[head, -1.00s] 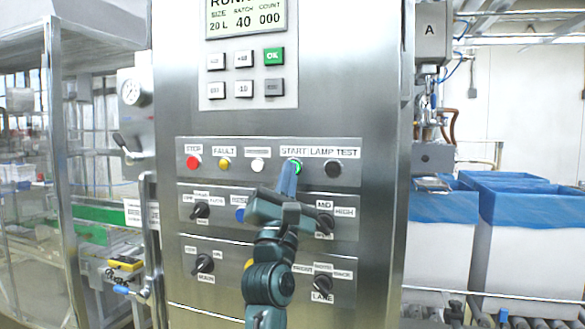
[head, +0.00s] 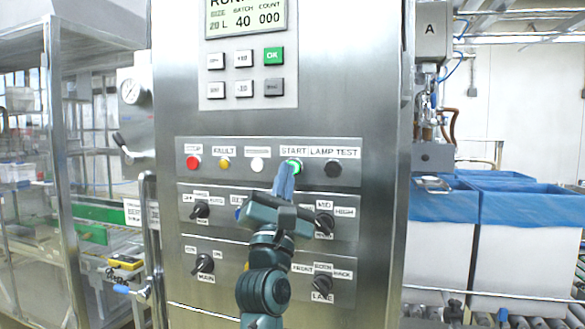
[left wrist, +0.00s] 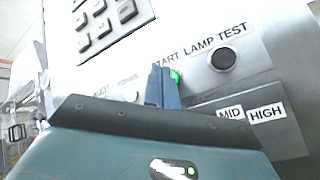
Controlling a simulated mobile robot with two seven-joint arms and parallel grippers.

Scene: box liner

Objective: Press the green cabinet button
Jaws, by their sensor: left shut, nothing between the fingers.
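The green START button (head: 293,165) glows on the top button row of the steel cabinet (head: 365,80). My left gripper (head: 284,178) is shut and empty, its blue fingers pointing up at the button from just below. In the left wrist view the fingertips (left wrist: 162,80) lie beside the green button (left wrist: 175,76) and cover part of it. I cannot tell whether they touch it. My right gripper is not in view.
On the same row are a red STOP button (head: 193,162), a yellow FAULT lamp (head: 224,163), a white lamp (head: 257,165) and a black LAMP TEST button (head: 333,168). Knobs sit below. Blue-lined boxes (head: 520,245) stand at right.

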